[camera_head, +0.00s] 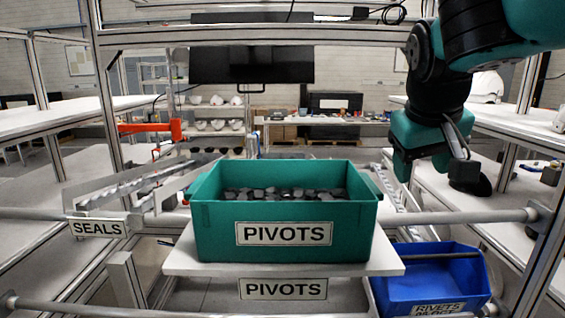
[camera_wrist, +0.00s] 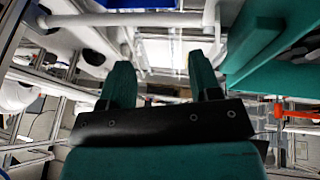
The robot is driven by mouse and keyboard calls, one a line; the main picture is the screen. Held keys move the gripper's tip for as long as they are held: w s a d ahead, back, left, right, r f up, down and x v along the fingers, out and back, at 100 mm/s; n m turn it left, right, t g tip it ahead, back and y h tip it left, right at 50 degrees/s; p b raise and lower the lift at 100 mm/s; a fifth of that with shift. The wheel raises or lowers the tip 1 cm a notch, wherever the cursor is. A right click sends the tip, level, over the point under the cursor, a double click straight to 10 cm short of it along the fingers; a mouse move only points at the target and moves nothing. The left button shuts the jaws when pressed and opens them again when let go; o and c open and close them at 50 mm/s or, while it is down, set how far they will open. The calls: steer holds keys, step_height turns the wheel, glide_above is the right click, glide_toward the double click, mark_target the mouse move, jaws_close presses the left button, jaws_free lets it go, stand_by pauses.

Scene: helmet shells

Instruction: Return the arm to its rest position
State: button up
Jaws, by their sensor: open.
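My arm comes in from the upper right in the head view. My gripper (camera_head: 403,168) hangs at its end, to the right of the teal PIVOTS bin (camera_head: 215,230) and above its rim level. In the wrist view my gripper (camera_wrist: 163,80) shows two teal fingers set apart with nothing between them. The bin stands upright on a white shelf and holds many small dark parts (camera_head: 285,194). A teal wall, apparently the bin (camera_wrist: 255,45), fills the upper right of the wrist view, beside the fingers. I see no contact between them.
A blue RIVETS bin (camera_head: 425,285) sits lower right, below the arm. A metal rail (camera_head: 455,217) crosses in front. The SEALS lane (camera_head: 98,228) at left has no bin. An orange-red object (camera_head: 150,128) stands behind it. White tables (camera_head: 510,120) flank the right side.

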steer(key=s+d+f+g+y, duration=0.1)
steer(key=s+d+f, duration=0.3)
steer(key=f, duration=0.6)
steer(key=s+d+f+g+y, duration=0.1)
steer(key=s+d+f, duration=0.3)
steer(key=f, duration=0.5)
steer(key=s+a+f+n+g+y+b, duration=0.1)
steer(key=s+a+n+y+b, duration=0.3)
steer(key=s+a, duration=0.8)
steer(key=a+n+g+b, duration=0.1)
steer(key=a+n+b, duration=0.1)
steer(key=a+b, duration=0.2)
steer(key=shift+s+n+y, duration=0.15)
steer(key=shift+n+y, duration=0.15)
steer(key=shift+n, duration=0.1)
